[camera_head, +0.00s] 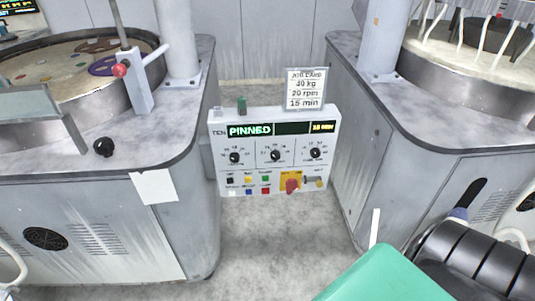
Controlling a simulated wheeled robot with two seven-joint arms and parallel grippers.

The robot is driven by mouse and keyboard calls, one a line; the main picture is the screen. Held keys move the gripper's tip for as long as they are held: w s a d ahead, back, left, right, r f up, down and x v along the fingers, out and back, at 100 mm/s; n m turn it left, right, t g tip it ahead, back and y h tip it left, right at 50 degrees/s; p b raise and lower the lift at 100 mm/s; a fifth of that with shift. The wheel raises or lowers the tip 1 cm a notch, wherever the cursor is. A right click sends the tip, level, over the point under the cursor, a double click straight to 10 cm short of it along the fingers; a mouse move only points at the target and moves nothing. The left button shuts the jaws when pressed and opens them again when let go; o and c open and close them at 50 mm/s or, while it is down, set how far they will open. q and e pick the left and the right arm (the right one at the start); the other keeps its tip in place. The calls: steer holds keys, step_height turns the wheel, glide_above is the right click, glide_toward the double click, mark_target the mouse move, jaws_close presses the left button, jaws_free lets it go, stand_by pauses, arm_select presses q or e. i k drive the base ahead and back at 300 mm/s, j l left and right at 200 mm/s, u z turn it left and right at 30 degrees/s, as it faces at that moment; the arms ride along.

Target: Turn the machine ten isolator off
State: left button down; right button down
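The machine ten panel (266,165), a light box marked TEN, stands between two grey machine cabinets. Its green display (250,130) reads PINNED, with a smaller yellow readout at its right end. A red rotary handle on a yellow plate, which looks like the isolator (292,186), is at the panel's lower right. The handle appears tilted; its exact setting is too small to read. Neither of my grippers is in view.
Three black dials and several small coloured buttons cover the panel face. A red-knobbed lever (120,70) stands on the left cabinet. Open floor (270,240) lies before the panel.

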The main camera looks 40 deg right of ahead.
mark_target(292, 185)
steer(key=z, duration=1.4)
